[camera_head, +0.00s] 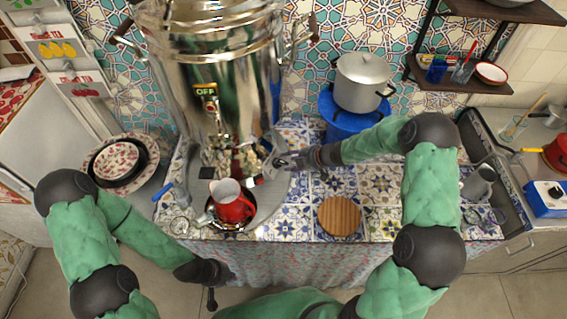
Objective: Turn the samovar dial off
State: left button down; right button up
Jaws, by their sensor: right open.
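The large shiny samovar (245,75) stands at the back of the tiled counter, left of centre. A small panel with a yellow "OFF" label (205,91) is on its front. The dial itself is too small to make out clearly, and its setting cannot be read. My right gripper (270,168) is open beside the samovar's lower right front, below and right of the panel. I cannot tell whether it touches anything. My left gripper (216,284) is low in front of the counter, away from the samovar; its fingers are not clear.
A red pitcher (235,210) stands in a dark round tray below the samovar's front. A round wooden board (340,216) lies on the counter to the right. A silver pot (361,82) sits on a blue stand behind my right forearm. Patterned plates (120,160) are at left.

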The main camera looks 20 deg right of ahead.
aim_at(279, 164)
jog(key=shift+b+x, duration=0.45)
jog(key=shift+x, duration=1.5)
jog(key=shift+r, duration=0.1)
jog(key=c, duration=1)
jog(key=shift+o, duration=0.2)
